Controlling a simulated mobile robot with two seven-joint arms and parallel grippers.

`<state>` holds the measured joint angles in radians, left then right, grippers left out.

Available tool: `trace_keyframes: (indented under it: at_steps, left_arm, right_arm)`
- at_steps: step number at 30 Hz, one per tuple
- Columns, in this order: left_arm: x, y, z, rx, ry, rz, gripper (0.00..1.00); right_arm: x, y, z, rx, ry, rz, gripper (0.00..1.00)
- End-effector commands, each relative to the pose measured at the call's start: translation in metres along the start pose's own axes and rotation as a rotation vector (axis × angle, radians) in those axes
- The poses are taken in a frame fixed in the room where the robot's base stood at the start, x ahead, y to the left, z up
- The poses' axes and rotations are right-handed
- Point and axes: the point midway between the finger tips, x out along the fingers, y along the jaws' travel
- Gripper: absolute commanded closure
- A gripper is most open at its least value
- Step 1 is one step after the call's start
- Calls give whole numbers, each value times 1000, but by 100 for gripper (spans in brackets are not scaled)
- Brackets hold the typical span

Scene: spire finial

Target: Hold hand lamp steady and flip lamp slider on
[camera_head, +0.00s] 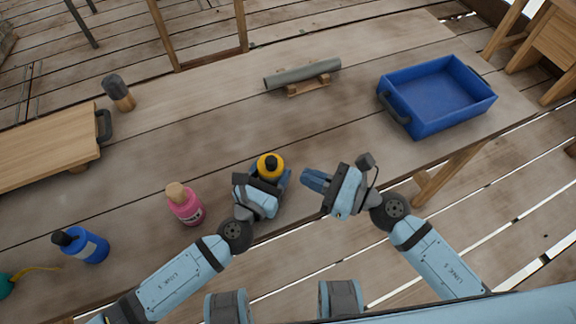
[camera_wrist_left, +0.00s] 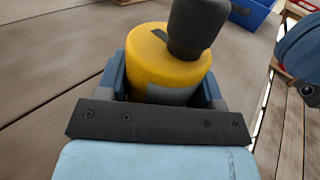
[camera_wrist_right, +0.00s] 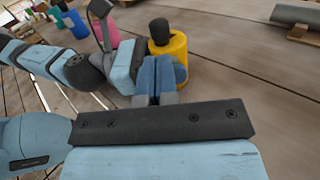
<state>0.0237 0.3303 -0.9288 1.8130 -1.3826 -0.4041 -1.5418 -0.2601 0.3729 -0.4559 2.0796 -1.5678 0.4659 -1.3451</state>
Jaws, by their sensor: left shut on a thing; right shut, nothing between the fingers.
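The hand lamp (camera_head: 270,164) is a yellow cylinder with a dark knob on top. It stands upright near the table's front edge, and it shows large in the left wrist view (camera_wrist_left: 170,70) and behind the fingers in the right wrist view (camera_wrist_right: 178,50). My left gripper (camera_head: 268,180) is shut around the lamp's body, one finger on each side. My right gripper (camera_head: 312,182) is shut and empty, to the right of the lamp and apart from it in the head view. I cannot make out the slider for certain.
A pink bottle (camera_head: 186,205) and a blue bottle (camera_head: 82,246) stand left of the lamp. A blue crate (camera_head: 440,95) is at the right, and a grey cylinder (camera_head: 302,73) lies on a wooden rest behind. A wooden board (camera_head: 45,150) and dark-topped jar (camera_head: 119,93) are at left.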

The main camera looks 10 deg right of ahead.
Motion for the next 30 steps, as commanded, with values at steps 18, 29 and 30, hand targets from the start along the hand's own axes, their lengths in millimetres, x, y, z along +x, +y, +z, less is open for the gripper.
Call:
trace_keyframes:
  at_steps: [18, 29, 30]
  left_arm:
    - [0, 0, 0, 0, 0, 0, 67]
    - [0, 0, 0, 0, 0, 0, 67]
    - [0, 0, 0, 0, 0, 0, 67]
  right_arm:
    - [52, 0, 0, 0, 1, 1, 100]
    - [64, -12, 0, -2, 0, 1, 100]
    - [67, -15, 0, -2, 0, 1, 100]
